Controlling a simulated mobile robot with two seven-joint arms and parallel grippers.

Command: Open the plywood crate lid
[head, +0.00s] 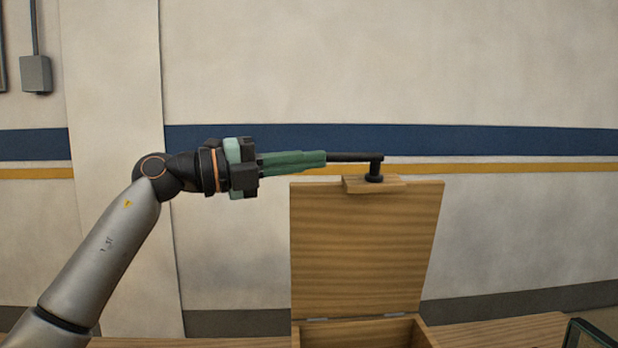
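The plywood crate (425,334) is at the bottom centre, mostly cut off by the picture's lower edge. Its lid (365,250) stands up nearly vertical on hinges at the back, so the crate is open. A wooden block (356,185) at the lid's top edge carries a black lever handle (358,157) with a bar reaching left. My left gripper (318,158) comes in from the left, level with the bar. Its green fingers are closed together around the bar's left end. My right gripper is not in view.
A wooden tabletop (500,333) runs along the bottom. A dark-framed object (588,333) is partly visible at the lower right corner. A wall with blue and yellow stripes stands behind. The space right of the lid is clear.

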